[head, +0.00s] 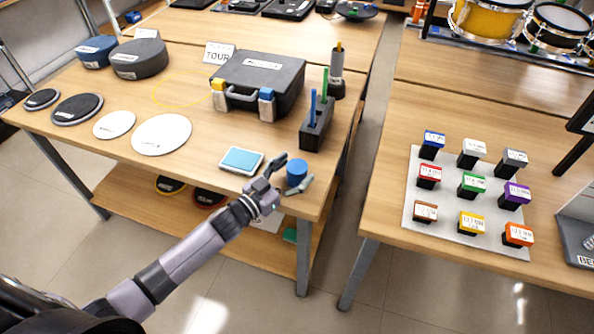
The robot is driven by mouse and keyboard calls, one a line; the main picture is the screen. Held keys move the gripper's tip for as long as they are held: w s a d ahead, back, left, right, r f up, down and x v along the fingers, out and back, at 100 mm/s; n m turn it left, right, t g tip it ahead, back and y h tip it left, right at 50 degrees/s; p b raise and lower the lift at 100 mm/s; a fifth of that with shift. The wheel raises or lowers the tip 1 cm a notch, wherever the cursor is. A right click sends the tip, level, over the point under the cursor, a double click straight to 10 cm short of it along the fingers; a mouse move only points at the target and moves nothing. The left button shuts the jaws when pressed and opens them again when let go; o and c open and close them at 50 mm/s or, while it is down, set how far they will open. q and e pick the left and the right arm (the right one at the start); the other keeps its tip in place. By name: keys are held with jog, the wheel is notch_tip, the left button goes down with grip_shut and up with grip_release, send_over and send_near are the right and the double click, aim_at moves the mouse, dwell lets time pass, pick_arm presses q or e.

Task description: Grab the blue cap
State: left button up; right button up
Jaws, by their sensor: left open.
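The blue cap (297,173) is a small blue cylinder near the front right corner of the left wooden table (205,187). My left gripper (295,172) is open around it, with one finger on its far left side and the other on its near right side. I cannot tell whether the fingers touch the cap. My right gripper is not in view.
A blue-topped box (241,160) lies just left of the cap. A black holder with upright sticks (316,131) and a black case (258,84) stand behind. A gap separates the right table, which bears a white mat (410,205) with several coloured blocks.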

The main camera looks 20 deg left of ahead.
pick_arm(q)
jog(key=shift+c, duration=0.6)
jog(key=c, duration=0.9)
jog(key=shift+r, duration=0.1)
